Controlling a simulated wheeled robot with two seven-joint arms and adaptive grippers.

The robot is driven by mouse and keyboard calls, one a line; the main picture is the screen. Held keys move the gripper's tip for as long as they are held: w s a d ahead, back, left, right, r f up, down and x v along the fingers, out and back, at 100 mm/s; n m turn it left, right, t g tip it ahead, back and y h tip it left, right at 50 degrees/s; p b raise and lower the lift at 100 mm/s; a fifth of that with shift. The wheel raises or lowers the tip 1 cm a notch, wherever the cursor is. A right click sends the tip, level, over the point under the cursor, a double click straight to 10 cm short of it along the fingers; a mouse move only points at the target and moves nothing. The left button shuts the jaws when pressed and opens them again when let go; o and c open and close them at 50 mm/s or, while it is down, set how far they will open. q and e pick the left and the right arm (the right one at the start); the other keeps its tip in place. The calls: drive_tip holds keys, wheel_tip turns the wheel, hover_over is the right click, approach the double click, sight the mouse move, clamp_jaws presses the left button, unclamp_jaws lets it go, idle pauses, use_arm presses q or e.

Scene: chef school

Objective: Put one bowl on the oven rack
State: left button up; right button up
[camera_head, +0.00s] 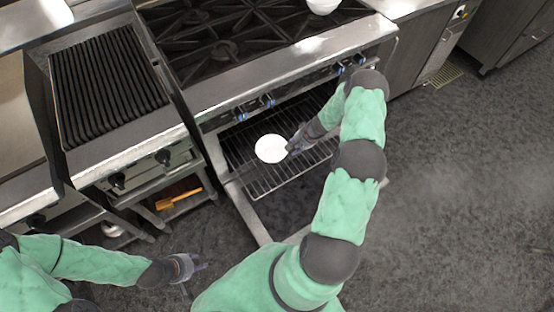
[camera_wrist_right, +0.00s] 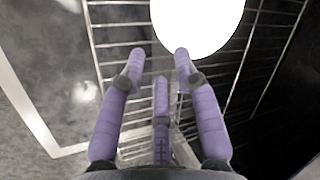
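A white bowl (camera_head: 270,148) is over the pulled-out wire oven rack (camera_head: 262,187) and appears to rest on its bars. My right gripper (camera_head: 294,145) is just to the right of this bowl. In the right wrist view the bowl (camera_wrist_right: 197,22) lies just beyond the purple fingertips of the right gripper (camera_wrist_right: 160,58); the fingers are apart with nothing clearly between them. One fingertip overlaps the bowl's edge, and I cannot tell whether it touches. A second white bowl (camera_head: 323,5) stands on the stovetop. My left gripper (camera_head: 196,266) is low over the floor, empty, with fingers spread.
The oven's door is open below the stove (camera_head: 290,52). A ribbed grill (camera_head: 107,84) stands left of the stove, with an orange-handled tool (camera_head: 178,199) on a shelf beneath it. The grey floor (camera_head: 460,200) at the right is clear.

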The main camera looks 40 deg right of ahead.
drive_tip(key=s+a+r+n+g, duration=0.1)
drive_tip(key=s+a+n, duration=0.2)
drive_tip(key=a, duration=0.9)
drive_tip(key=s+a+r+n+g+y, duration=0.1)
drive_tip(key=s+a+n, duration=0.2)
drive_tip(key=s+a, duration=0.5)
drive_tip(key=s+a+r+n+g, duration=0.1)
drive_tip(key=s+a+n, duration=0.2)
drive_tip(key=a, duration=1.5)
drive_tip(key=shift+s+r+n+g+y, duration=0.15)
drive_tip(key=shift+s+n+g+y, duration=0.2)
drive_tip(key=shift+s, duration=0.85)
drive_tip(key=shift+a, duration=0.1)
